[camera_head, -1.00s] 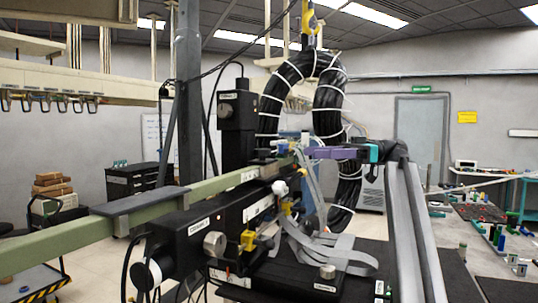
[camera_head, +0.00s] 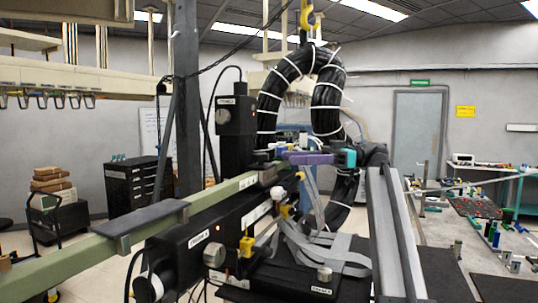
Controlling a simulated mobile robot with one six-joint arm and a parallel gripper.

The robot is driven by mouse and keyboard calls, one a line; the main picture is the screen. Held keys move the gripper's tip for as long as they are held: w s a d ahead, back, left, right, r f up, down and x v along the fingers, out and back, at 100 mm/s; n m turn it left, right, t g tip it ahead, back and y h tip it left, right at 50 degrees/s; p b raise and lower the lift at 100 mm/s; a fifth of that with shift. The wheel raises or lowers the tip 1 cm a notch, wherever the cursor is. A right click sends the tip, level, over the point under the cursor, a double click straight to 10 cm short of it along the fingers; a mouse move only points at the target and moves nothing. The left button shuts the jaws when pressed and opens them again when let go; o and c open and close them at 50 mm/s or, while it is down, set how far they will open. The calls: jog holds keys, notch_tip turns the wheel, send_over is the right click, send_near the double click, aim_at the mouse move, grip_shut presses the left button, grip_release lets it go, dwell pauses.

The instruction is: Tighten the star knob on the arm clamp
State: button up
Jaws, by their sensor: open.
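My gripper (camera_head: 277,151), small and far off, is at the end of a purple and teal wrist (camera_head: 311,158). It is open, just above and behind the far end of the long green arm beam (camera_head: 85,250). Its fingertips are hard to make out against the black parts behind. A white round knob (camera_head: 278,193) is on the black slide unit (camera_head: 235,217), below and close to my gripper. A silver knob (camera_head: 214,255) is on the front of that unit. I cannot tell which of these is the star knob. No knob is visibly between the jaws.
A thick black cable loop (camera_head: 327,105) with white ties hangs behind my gripper from a yellow hook (camera_head: 307,14). A black upright unit (camera_head: 237,116) stands at left. Grey ribbon cables (camera_head: 318,248) drape below. A bench with small parts (camera_head: 472,207) is at right.

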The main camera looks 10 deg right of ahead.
aim_at(269, 165)
jog(key=a+p, duration=0.2)
jog(key=a, duration=0.6)
jog(key=shift+w, duration=0.1)
jog(key=c, duration=1)
jog(key=shift+d, duration=0.1)
jog(key=shift+c, duration=0.2)
